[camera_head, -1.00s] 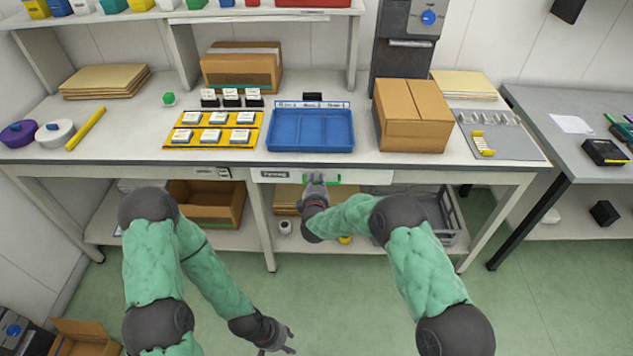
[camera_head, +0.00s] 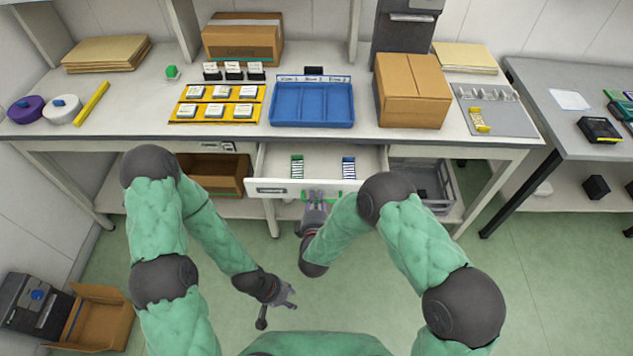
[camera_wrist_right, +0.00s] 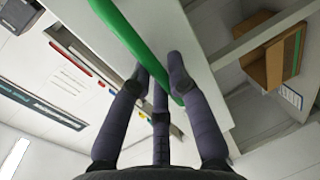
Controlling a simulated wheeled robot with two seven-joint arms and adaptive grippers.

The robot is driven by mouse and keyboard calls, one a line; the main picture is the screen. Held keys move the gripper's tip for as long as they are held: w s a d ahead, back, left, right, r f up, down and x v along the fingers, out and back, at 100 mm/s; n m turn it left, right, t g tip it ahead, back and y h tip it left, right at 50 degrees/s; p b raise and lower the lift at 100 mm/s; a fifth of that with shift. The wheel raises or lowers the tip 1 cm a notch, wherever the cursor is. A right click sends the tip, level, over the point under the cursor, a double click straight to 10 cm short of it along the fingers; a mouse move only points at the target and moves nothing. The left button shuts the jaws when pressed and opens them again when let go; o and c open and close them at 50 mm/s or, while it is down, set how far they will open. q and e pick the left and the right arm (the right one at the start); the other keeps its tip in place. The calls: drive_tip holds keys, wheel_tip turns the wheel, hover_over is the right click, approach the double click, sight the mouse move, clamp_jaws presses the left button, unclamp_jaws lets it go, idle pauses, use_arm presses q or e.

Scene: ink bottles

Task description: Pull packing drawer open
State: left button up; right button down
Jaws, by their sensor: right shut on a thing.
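The packing drawer (camera_head: 263,174) under the middle of the bench is pulled out, and its front hangs out past the bench edge. Inside it lie a green-and-white item (camera_head: 297,167) and a blue-and-white item (camera_head: 348,167). My right gripper (camera_head: 316,197) is shut on the drawer's green handle (camera_head: 338,196). In the right wrist view the fingers (camera_wrist_right: 160,82) are around the green handle (camera_wrist_right: 128,35) in front of the white drawer front. My left gripper (camera_head: 288,294) hangs low over the floor, away from the drawer; its fingers look apart.
A blue tray (camera_head: 312,123), a yellow rack of labelled boxes (camera_head: 175,116) and a cardboard box (camera_head: 411,90) stand on the bench (camera_head: 372,135). A grey crate (camera_head: 448,190) and an open carton (camera_head: 210,181) sit on the shelf below.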

drive_tip(key=shift+f+v, duration=0.25)
drive_tip(key=shift+v, duration=0.95)
drive_tip(key=shift+s, duration=0.1)
drive_tip(key=c, duration=1.1)
unclamp_jaws()
drive_tip(key=shift+c, duration=0.2)
drive_tip(key=v, duration=1.2)
